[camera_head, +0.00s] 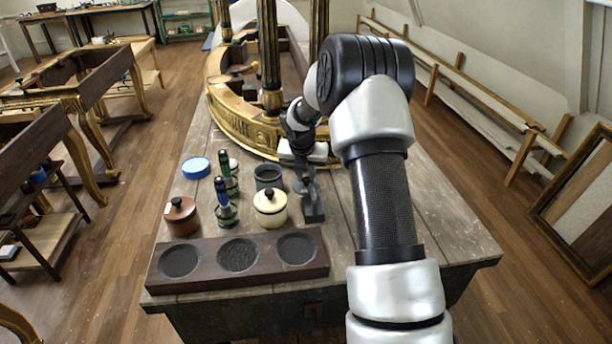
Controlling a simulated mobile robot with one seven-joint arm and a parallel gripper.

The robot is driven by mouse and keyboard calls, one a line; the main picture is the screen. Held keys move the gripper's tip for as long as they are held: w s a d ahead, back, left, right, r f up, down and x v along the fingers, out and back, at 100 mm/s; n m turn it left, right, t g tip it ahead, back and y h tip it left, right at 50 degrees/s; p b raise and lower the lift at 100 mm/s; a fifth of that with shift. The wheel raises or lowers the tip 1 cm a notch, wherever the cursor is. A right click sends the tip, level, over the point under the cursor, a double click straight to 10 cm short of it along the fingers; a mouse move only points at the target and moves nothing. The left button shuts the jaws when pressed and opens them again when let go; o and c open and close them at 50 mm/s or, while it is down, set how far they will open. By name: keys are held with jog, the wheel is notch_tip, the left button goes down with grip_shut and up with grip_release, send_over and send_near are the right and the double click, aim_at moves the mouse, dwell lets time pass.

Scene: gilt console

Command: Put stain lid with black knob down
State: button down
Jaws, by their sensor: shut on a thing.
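My gripper (312,200) is over the bench, right of the pots, and is shut on what looks like the grey stain lid (301,184). The lid is small here and partly hidden by the gripper; its black knob cannot be made out. A dark grey pot (268,180) stands open just left of the gripper. In front of it a cream pot (270,210) wears a lid with a black knob. A brown pot (181,217) further left also wears a black-knobbed lid. I cannot tell whether the held lid touches the bench.
A dark wooden block with three round recesses (210,276) lies along the bench's front edge. The gilt console (240,128) fills the back. Bare bench (335,225) shows right of the gripper.

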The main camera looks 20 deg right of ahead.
jog(key=c, duration=1.6)
grip_release()
jog(key=shift+o, duration=0.2)
